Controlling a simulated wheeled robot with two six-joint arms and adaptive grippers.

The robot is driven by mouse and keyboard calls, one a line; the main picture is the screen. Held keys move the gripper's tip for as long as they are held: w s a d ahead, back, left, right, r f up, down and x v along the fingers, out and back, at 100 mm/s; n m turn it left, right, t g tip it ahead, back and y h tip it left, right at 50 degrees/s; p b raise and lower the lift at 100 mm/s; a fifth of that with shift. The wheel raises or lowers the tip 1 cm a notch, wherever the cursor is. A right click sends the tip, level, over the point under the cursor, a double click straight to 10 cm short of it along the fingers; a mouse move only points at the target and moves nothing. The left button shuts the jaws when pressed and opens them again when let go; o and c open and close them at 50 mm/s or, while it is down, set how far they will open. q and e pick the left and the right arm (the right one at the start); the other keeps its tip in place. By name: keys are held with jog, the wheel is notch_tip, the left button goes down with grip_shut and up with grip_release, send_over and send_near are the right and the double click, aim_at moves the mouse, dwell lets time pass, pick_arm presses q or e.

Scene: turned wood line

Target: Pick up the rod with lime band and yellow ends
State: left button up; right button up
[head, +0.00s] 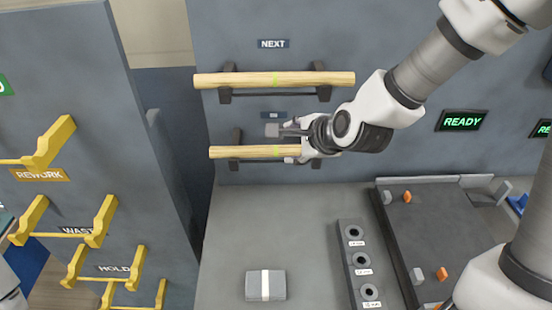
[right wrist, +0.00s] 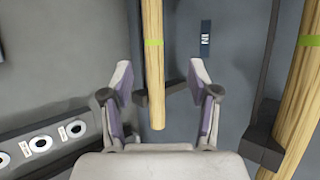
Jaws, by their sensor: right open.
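A pale wooden rod with a lime band (head: 240,152) lies level on the lower dark wall rack, under a small label. Its right end is partly hidden by my right gripper (head: 284,144). In the right wrist view this rod (right wrist: 153,75) runs between the two fingers of my right gripper (right wrist: 161,80), with a gap on both sides. The gripper is open and holds nothing. A second lime-banded rod (head: 300,80) lies on the upper rack under the NEXT sign; it shows at the right in the wrist view (right wrist: 303,75). End colours are hard to tell from the wood.
Yellow hooks (head: 50,145) marked REWORK, WASTE and HOLD stand on a panel at the left. A grey box with a white band (head: 279,285) lies on the bench below. A strip with several round sockets (head: 348,250) and a dark tray (head: 440,240) are at the right.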

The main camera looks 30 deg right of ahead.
aim_at(278, 151)
jog(key=f, duration=0.1)
jog(key=w+f, duration=0.2)
jog(key=f, duration=0.1)
jog(key=shift+w+d+f+b, duration=0.1)
jog(key=shift+w+d+b, duration=0.15)
jog(key=shift+b, duration=0.15)
jog(key=p+x, duration=0.2)
jog(key=x, duration=0.3)
jog(key=shift+w+a, duration=0.1)
jog(key=shift+w, duration=0.25)
jog(key=shift+s, duration=0.25)
grip_shut()
pick_arm(q)
jog(key=shift+w+d+f, duration=0.1)
jog(key=shift+w, duration=0.1)
